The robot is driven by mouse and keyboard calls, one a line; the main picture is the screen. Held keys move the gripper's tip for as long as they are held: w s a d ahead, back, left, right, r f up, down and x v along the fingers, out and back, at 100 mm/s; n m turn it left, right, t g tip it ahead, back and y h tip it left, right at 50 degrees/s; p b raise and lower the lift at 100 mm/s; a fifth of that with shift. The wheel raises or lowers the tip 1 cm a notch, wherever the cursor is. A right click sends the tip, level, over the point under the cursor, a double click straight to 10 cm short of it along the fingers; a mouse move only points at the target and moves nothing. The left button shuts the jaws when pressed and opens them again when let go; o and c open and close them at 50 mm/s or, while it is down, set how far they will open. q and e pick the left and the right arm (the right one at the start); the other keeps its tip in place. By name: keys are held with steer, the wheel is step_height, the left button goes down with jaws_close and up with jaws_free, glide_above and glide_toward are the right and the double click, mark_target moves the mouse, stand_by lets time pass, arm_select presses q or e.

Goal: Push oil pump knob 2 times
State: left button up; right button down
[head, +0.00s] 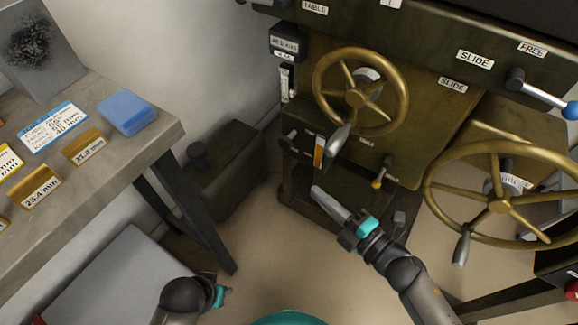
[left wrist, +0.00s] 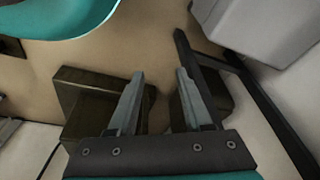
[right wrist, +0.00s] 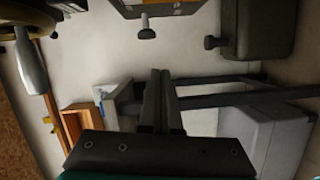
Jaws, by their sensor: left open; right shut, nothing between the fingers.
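A dark knob (head: 290,138) sticks out of the machine front beside an orange sight gauge (head: 319,152); in the right wrist view a matching knob (right wrist: 147,29) shows at the top. Another dark knob (head: 197,152) stands on a low dark box (head: 222,170). No label readable here tells which is the oil pump knob. My right gripper (head: 317,190) is shut and empty, just below and right of the gauge knob, apart from it. Its fingers also show in the right wrist view (right wrist: 161,75). My left gripper (left wrist: 160,75) is open and empty, low over the floor.
A large brass handwheel (head: 402,84) sits above the knob and another (head: 434,190) to the right. A small yellow-tipped lever (head: 383,172) is right of the gauge. A workbench (head: 135,150) stands at the left.

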mark_target(289, 138)
arm_select(q)
steer(key=shift+w+r+b, duration=0.35)
steer(key=shift+r+b, duration=0.05)
arm_select(e)
steer(key=shift+s+a+r+n+g+y, duration=0.2)
steer(key=shift+a+r+n+y, duration=0.2)
steer(key=shift+n, duration=0.3)
steer(key=shift+s+a+r+n+g+y, duration=0.15)
steer(key=shift+a+r+n+y, duration=0.25)
steer(key=shift+n, duration=0.3)
arm_select(q)
step_height(289, 138, up, 6)
steer(key=w+t+b, duration=0.1)
steer(key=b, duration=0.2)
steer(key=shift+w+d+r, duration=0.15)
steer(key=shift+w, duration=0.15)
arm_select(e)
steer(key=w+a, duration=0.4)
steer(key=w, duration=0.6)
steer(key=shift+w+a, duration=0.35)
steer(key=shift+w, duration=0.1)
